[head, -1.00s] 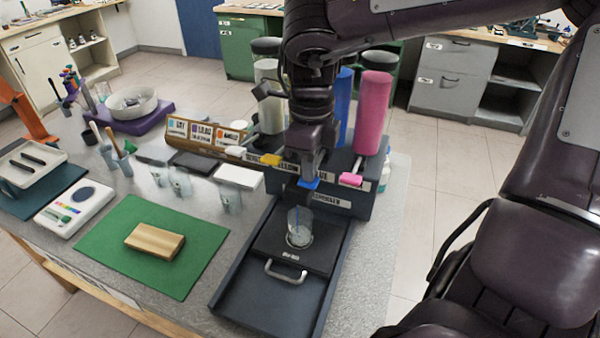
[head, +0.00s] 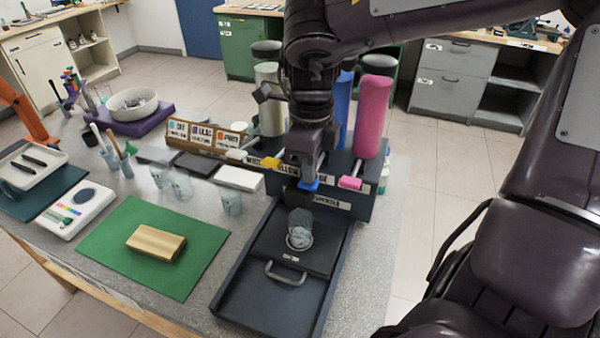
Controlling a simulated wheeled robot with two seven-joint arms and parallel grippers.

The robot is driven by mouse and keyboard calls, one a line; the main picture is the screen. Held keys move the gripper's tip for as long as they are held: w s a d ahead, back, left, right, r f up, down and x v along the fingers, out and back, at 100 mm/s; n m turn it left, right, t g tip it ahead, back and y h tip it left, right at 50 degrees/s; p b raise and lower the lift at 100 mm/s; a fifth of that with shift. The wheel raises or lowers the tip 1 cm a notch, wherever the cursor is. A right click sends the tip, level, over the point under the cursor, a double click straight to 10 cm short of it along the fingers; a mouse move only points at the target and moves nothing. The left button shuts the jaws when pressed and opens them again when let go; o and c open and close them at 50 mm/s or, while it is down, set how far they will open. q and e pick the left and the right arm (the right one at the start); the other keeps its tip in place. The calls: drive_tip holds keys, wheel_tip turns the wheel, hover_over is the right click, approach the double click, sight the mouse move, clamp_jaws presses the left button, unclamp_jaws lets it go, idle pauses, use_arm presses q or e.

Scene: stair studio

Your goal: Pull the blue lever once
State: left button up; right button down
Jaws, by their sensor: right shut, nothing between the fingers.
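The dispenser (head: 364,201) is a dark box with coloured upright cylinders behind it and small levers along its front. The blue lever (head: 309,186) sticks out of the front between the yellow lever (head: 270,163) and the pink lever (head: 350,183). My right gripper (head: 308,176) points down, shut and empty, just at the blue lever's tip and partly in front of it. I cannot tell whether it touches the lever. A clear glass (head: 300,229) stands below on the dispenser's dark tray (head: 270,305). My left gripper is not in view.
A blue cylinder (head: 342,110) and a pink cylinder (head: 373,115) stand close behind the gripper. A colour-label board (head: 205,137) and several glasses are to the left. A wooden block (head: 156,242) lies on a green mat (head: 120,215).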

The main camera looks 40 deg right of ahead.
drive_tip(key=shift+r+p, duration=1.65)
drive_tip(key=shift+r, duration=0.4)
wheel_tip(320, 180, up, 6)
drive_tip(key=p, duration=0.6)
